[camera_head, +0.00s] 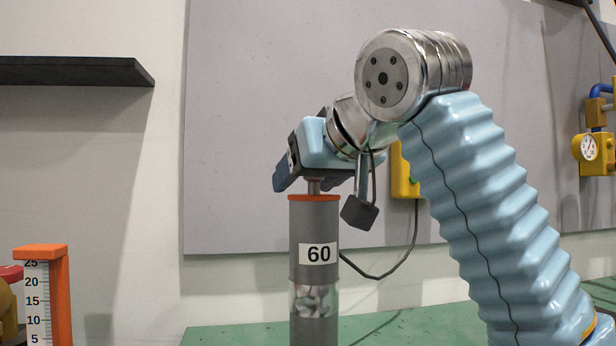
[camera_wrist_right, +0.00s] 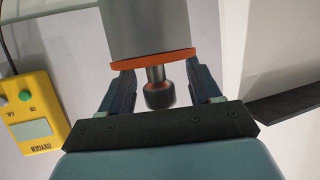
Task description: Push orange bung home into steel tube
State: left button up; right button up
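The grey steel tube (camera_head: 302,230) stands upright with a label "60"; below it is a clear section with mottled pale filling. The orange bung (camera_head: 314,197) shows as a thin rim flat across the tube's top, also in the right wrist view (camera_wrist_right: 150,59). A metal stem with a dark knob (camera_wrist_right: 159,95) rises from the bung. My right gripper (camera_head: 314,186) points down over the tube. In the wrist view its fingers (camera_wrist_right: 158,78) stand either side of the stem and knob, with visible gaps. How deep the bung sits is hidden. My left gripper is not in view.
An orange scale stand (camera_head: 62,295) is at the lower left, beside a partly seen red and yellow object. A yellow box (camera_wrist_right: 38,117) with a green button hangs behind. A black shelf (camera_head: 70,71) juts out upper left. A yellow gauge fitting (camera_head: 588,148) is at right.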

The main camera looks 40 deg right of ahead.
pick_arm(q)
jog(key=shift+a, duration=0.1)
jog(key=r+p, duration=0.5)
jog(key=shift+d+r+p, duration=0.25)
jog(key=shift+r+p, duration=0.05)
jog(key=shift+p, duration=0.05)
pick_arm(e)
jog(key=v, duration=1.4)
jog(key=shift+w, duration=0.15)
